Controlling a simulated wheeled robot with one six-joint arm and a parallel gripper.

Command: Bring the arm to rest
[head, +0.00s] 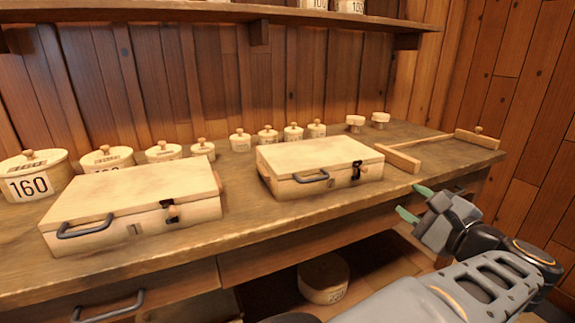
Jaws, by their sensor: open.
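My gripper (416,203) is at the right, in front of the workbench's front edge. Its two green-tipped fingers stand apart with nothing between them. My grey arm reaches up to it from the lower right. The gripper is apart from the two closed wooden cases on the bench; the nearer one in the picture to it is the right case (315,165).
The left case (130,200) also sits on the wooden bench (240,225). Lidded pots (30,176) line the back. A wooden bar with end blocks (403,159) lies at the right. A round tub (324,278) stands below. A shelf (200,12) runs above.

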